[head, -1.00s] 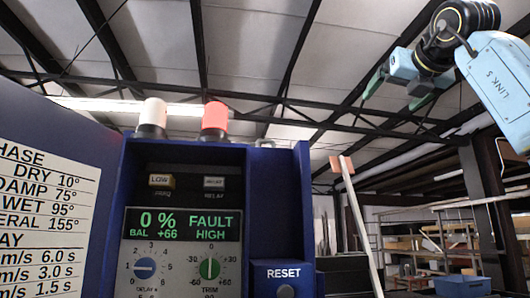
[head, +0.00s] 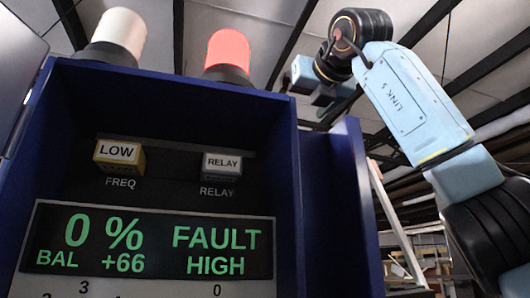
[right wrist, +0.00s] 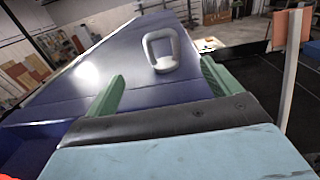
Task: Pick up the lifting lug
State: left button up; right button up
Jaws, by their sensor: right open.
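The lifting lug is a pale grey loop (right wrist: 149,52) standing on the dark blue top of the detector cabinet (right wrist: 130,60) in the right wrist view. My right gripper (right wrist: 160,86) is open, with its green fingers apart and nothing between them. The lug stands beyond the fingertips, between their lines and nearer the right finger. In the head view my right gripper (head: 305,88) is above the cabinet's right part, and I cannot make out the lug there. My left gripper is in neither view.
A white-capped lamp (head: 118,35) and a red lamp (head: 228,52) stand on the cabinet top, left of my right gripper. The display (head: 150,245) reads FAULT HIGH. A pale upright post (right wrist: 290,65) with an orange-brown end stands at right in the wrist view.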

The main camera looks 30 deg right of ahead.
jog(key=shift+w+d+r+p, duration=0.3)
jog(key=shift+w+d+p, duration=0.05)
jog(key=shift+w+p, duration=0.3)
jog(key=p+x, duration=0.1)
jog(key=x, duration=0.2)
jog(key=shift+w+f, duration=0.1)
jog(key=shift+w, duration=0.15)
jog(key=p+x, duration=0.1)
jog(key=x, duration=0.1)
jog(key=shift+w+p, duration=0.3)
jog(key=shift+w, duration=0.05)
jog(key=p+x, duration=0.1)
jog(key=x, duration=0.2)
jog(key=shift+w+f+p, duration=0.1)
jog(key=shift+w+p, duration=0.25)
jog(key=shift+w, duration=0.05)
jog(key=shift+w+d, duration=0.1)
jog(key=shift+w, duration=0.05)
jog(key=shift+s, duration=0.25)
jog(key=shift+c, duration=0.8)
jog(key=shift+w, duration=0.15)
jog(key=c, duration=0.5)
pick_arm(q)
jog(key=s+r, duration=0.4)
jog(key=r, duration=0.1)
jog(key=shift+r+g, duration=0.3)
pick_arm(e)
jog(key=c, duration=0.7)
